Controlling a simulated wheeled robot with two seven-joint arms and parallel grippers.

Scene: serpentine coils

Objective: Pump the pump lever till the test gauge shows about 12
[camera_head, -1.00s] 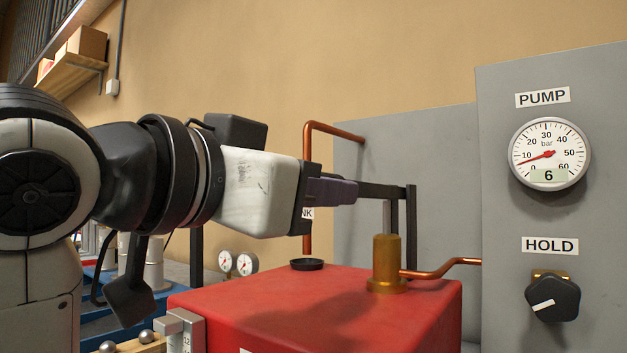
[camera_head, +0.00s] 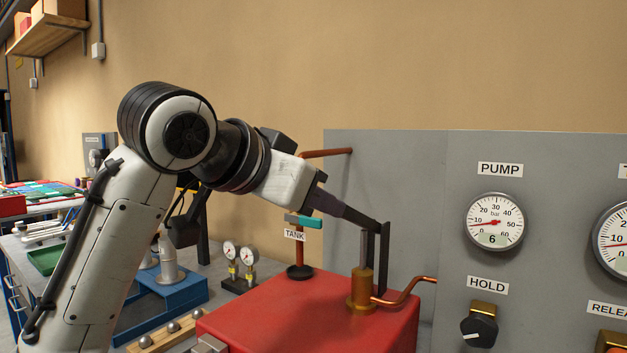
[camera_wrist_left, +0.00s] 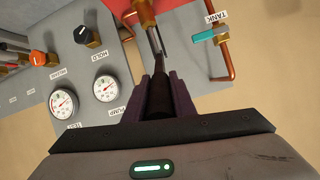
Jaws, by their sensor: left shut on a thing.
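My left gripper (camera_head: 328,202) is shut on the free end of the dark pump lever (camera_head: 362,219), which slopes down to the right to its upright at the brass pump (camera_head: 361,291) on the red tank. In the left wrist view the lever (camera_wrist_left: 160,98) lies between the fingers of the gripper (camera_wrist_left: 160,85). The pump gauge (camera_head: 494,222) reads 6. My right gripper is not in view.
The grey panel (camera_head: 400,180) stands behind. The black HOLD knob (camera_head: 479,329) sits below the pump gauge, with an orange RELEASE control (camera_head: 609,342) at the right edge. A teal-handled TANK valve (camera_head: 304,221) is close below my left gripper. Copper pipes run beside the pump.

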